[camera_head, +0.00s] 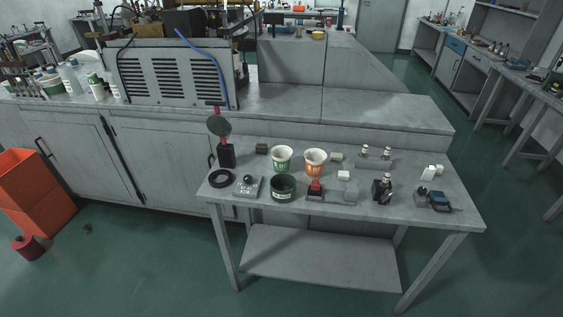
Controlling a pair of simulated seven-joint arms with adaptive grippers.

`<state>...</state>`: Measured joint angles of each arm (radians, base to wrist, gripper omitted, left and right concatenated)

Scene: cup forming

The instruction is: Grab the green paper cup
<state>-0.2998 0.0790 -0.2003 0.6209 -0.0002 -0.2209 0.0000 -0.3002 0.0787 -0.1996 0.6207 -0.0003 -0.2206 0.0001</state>
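The green paper cup (281,161), white with a green band on its lower part, stands upright on the grey table (436,193). It is left of an orange and white paper cup (315,162), with a small gap between them. A dark round container (283,188) stands just in front of the green cup and lies close to its base. Neither of my grippers shows in the head view.
A black ring (220,178), a black stand with a round disc (218,127) and a metal block (248,187) are left of the cups. A red-topped device (316,189) and several small parts are right. A raised grey bench (380,112) runs behind the table.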

